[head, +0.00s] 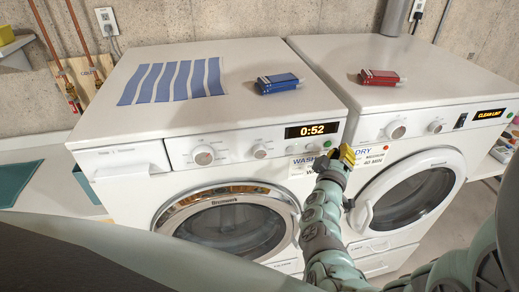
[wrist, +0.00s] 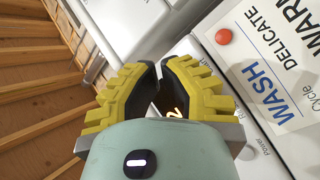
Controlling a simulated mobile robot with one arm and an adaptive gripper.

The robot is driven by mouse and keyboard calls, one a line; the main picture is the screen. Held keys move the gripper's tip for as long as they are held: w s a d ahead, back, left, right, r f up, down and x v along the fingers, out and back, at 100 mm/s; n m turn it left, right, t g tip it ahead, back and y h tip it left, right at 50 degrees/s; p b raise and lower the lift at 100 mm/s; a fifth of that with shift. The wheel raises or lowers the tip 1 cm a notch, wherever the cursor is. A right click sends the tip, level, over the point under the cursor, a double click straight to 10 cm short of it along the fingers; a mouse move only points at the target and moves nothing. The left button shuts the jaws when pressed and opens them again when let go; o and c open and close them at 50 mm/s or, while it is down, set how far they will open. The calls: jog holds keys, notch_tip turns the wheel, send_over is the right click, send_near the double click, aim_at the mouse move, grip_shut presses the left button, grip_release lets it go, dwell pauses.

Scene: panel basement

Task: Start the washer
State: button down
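The washer (head: 149,186) is the left white machine, with a round door (head: 232,226) that looks shut. Its display (head: 312,131) reads 0:52 in orange. My gripper (head: 338,152) is in front of the washer's right edge, close to the red button. In the wrist view its yellow fingers (wrist: 159,70) nearly meet, with nothing seen between them. Contact with the panel is not visible.
A dryer (head: 458,142) with a CLEAN LINT display stands right beside the washer. A blue striped cloth (head: 175,82) and a blue box (head: 278,83) lie on the washer. A red box (head: 379,77) lies on the dryer. Pipes (head: 58,55) run up the left wall.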

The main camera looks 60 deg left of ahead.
jog(key=shift+w+a, duration=0.25)
jog(key=shift+a, duration=0.1)
jog(key=c, duration=1.7)
grip_release()
grip_shut()
jog(key=shift+a, duration=0.1)
jog(key=shift+w+a, duration=0.15)
jog(key=shift+a, duration=0.15)
